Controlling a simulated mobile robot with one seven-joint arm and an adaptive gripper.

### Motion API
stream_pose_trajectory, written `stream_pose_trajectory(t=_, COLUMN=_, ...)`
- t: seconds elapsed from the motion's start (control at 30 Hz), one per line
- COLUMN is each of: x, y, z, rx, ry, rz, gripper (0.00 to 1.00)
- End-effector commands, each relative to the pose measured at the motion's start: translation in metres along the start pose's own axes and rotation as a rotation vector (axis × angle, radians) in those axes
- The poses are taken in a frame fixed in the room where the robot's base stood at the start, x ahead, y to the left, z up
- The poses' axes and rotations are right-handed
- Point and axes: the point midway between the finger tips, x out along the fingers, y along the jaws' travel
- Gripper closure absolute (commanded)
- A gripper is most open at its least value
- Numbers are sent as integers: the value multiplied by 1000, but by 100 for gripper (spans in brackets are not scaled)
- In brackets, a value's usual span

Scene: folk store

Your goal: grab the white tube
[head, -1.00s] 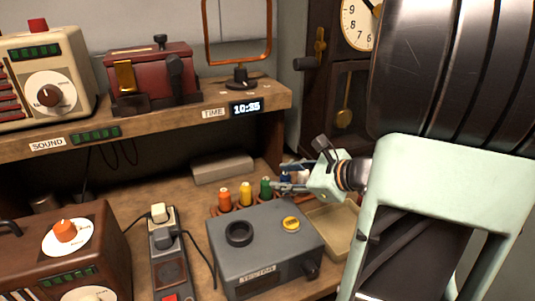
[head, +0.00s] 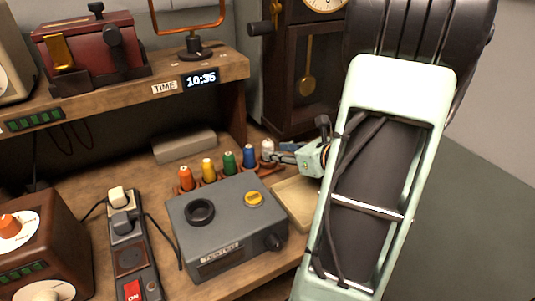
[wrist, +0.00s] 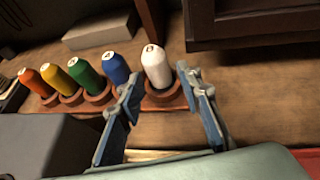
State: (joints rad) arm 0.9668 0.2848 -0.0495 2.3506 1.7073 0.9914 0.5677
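The white tube (wrist: 157,66) stands upright in the right end of a reddish-brown holder (wrist: 162,100), beside the blue tube (wrist: 116,69). In the head view the white tube (head: 267,149) shows at the end of the row, partly hidden by my gripper (head: 282,153). In the wrist view my gripper (wrist: 160,88) is open, with one finger on each side of the white tube. The left finger reaches between the blue and white tubes. I cannot tell whether either finger touches the white tube.
Green (wrist: 84,74), yellow (wrist: 58,78) and orange (wrist: 36,82) tubes stand left of the blue one. A grey tester box (head: 225,225) is in front of the row, and a shallow tan tray (head: 296,203) lies beside it. A grandfather clock (head: 306,80) stands behind.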

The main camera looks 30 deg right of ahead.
Motion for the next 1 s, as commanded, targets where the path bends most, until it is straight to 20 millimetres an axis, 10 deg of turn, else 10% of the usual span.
stream_pose_trajectory(t=0.67, x=53, y=3, z=3, rx=-2, ry=0, rz=0, gripper=67)
stream_pose_trajectory(t=1.0, x=53, y=3, z=3, rx=-3, ry=-1, rz=0, gripper=91)
